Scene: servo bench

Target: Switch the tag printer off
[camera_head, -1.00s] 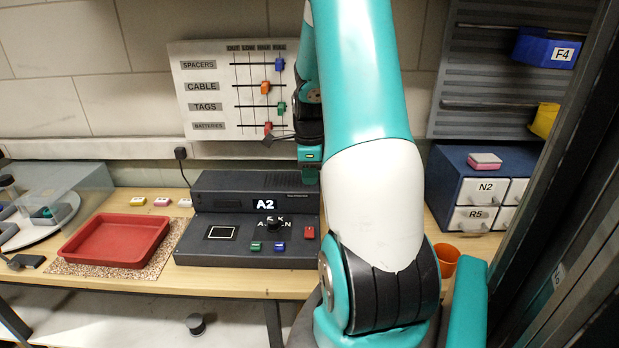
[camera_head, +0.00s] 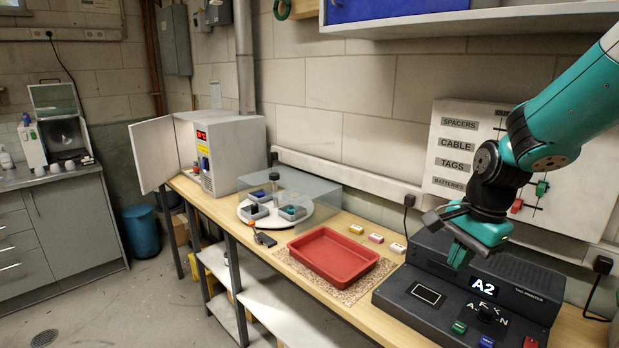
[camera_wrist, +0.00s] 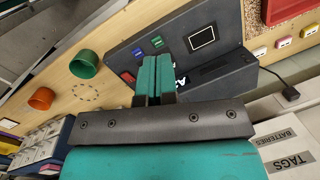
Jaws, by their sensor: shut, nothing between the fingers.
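The tag printer (camera_head: 440,290) is a dark sloped console on the bench at the lower right of the head view. Its display (camera_head: 484,287) is lit and reads A2. Its front has a square white-framed panel (camera_head: 426,295), a dark knob, a green button (camera_head: 459,327), a blue button and a red switch (camera_head: 530,342) cut by the frame's lower edge. The red switch (camera_wrist: 128,78) also shows in the wrist view, left of the fingers. My gripper (camera_head: 460,256) is shut and empty, above the printer's back part. Its fingers (camera_wrist: 155,72) hide part of the printer in the wrist view.
A red tray (camera_head: 335,258) sits left of the printer, with small coloured blocks (camera_head: 375,238) behind it. A slider board (camera_head: 455,150) hangs on the wall behind my arm. A clear cover and a white oven (camera_head: 225,150) stand further left.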

